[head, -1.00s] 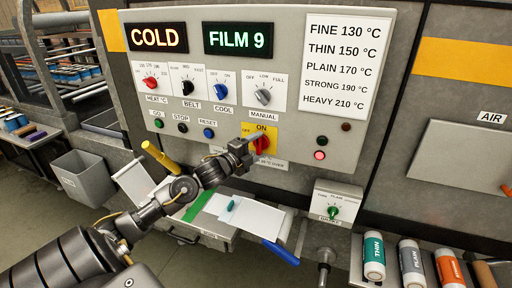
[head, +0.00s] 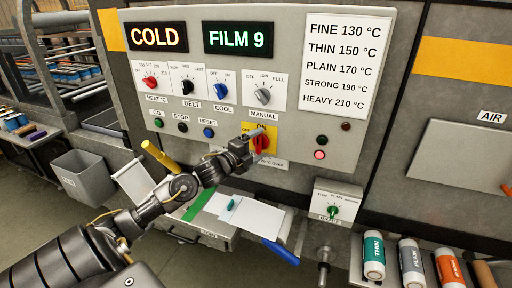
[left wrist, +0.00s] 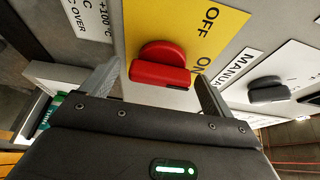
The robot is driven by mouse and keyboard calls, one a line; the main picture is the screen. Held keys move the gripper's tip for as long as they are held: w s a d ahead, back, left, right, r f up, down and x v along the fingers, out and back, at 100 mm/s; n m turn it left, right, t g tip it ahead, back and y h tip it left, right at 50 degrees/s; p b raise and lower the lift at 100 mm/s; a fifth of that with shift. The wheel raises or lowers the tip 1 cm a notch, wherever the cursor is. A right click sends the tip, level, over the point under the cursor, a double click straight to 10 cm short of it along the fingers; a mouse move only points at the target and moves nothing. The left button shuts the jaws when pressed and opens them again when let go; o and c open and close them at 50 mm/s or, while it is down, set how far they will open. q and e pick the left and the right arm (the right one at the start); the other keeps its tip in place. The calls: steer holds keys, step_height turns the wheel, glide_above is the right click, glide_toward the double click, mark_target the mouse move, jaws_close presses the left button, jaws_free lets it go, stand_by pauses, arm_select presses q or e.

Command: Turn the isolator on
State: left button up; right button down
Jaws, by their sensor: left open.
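The isolator is a red rotary knob (head: 261,143) on a yellow plate (head: 273,129) low in the middle of the grey control panel. In the left wrist view the red knob (left wrist: 160,66) fills the middle, and its yellow plate (left wrist: 220,22) reads OFF and ON. My left gripper (head: 258,137) is at the knob in the head view. In the left wrist view its two fingers (left wrist: 152,84) are open, one on each side of the knob, with gaps visible. I cannot tell whether either finger touches it. My right gripper is not in view.
A grey MANUAL knob (head: 263,96) sits just above the isolator, and a blue COOL knob (head: 221,91) is up to its left. A pink-red lamp (head: 320,155) is to the right. Below are a white sheet (head: 250,219) and a green-knob box (head: 334,208).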

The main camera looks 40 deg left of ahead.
arm_select(q)
steer(key=s+b, duration=0.3)
steer(key=s, duration=0.8)
steer(key=shift+a+b, duration=0.3)
steer(key=shift+w, duration=0.1)
